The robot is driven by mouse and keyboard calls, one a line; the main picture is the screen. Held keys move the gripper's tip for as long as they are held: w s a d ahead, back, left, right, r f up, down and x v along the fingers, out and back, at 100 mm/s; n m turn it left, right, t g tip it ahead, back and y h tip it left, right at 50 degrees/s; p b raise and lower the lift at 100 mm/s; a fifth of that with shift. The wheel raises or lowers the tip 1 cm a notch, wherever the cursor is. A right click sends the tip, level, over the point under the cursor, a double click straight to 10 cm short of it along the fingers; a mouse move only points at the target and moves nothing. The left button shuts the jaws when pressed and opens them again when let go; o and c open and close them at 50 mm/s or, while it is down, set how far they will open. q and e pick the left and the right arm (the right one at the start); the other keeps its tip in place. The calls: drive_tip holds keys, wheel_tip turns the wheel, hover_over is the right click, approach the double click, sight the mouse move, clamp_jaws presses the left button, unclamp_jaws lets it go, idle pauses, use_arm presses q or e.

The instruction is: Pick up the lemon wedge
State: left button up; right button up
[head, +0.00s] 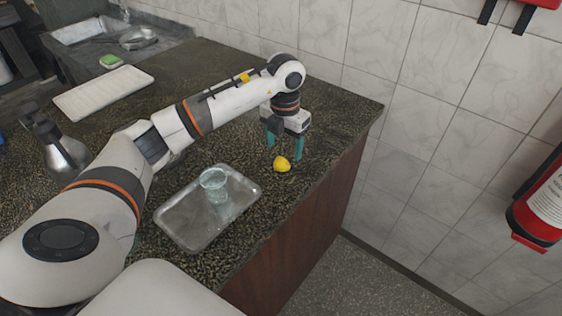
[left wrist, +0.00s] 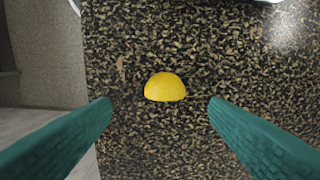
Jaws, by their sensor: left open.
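The yellow lemon wedge (head: 282,164) lies on the dark speckled counter, near its right front edge. In the left wrist view the lemon wedge (left wrist: 165,87) lies between the lines of the two fingers, a little beyond the fingertips. My left gripper (head: 285,153) points down over the wedge with its green fingers apart. The left wrist view shows the open left gripper (left wrist: 160,107) with nothing between its fingers. The wedge appears apart from both fingers. My right gripper is not in view.
A metal tray (head: 180,232) with a clear glass (head: 214,184) stands left of the wedge. A white ribbed tray (head: 103,92), a metal kettle (head: 62,155) and a sink (head: 85,32) with a green sponge (head: 110,61) nearby are farther left. A tiled wall is behind; the counter edge is close.

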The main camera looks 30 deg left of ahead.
sight(282, 158)
use_arm(q)
drive_tip(key=f, duration=0.1)
drive_tip(key=f+p, duration=0.1)
drive_tip(key=f, duration=0.2)
drive_tip(key=shift+a+f+p, duration=0.3)
drive_tip(key=shift+p, duration=0.05)
drive_tip(key=shift+f, duration=0.25)
drive_tip(key=c, duration=1.1)
